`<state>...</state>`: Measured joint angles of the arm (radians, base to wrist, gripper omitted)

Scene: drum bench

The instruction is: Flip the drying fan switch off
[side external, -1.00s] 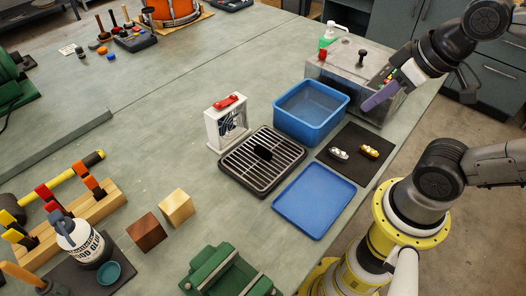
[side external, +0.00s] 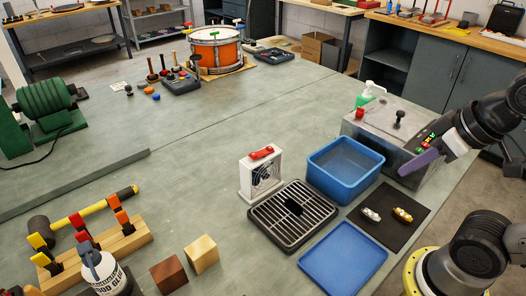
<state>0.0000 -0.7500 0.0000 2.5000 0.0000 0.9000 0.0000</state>
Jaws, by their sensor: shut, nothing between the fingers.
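The drying fan (side external: 259,176) is a small white box fan standing upright on the bench, left of the blue tub. Its red rocker switch (side external: 262,152) sits on top; which way it is set is too small to tell. My gripper (side external: 410,168) is at the right, in front of the steel box and well apart from the fan. It is shut and empty, with a purple finger showing and pointing down to the left.
The blue tub (side external: 345,182), blue tray (side external: 343,262) and steel box (side external: 365,135) with a green pump bottle (side external: 366,96) stand to the right.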

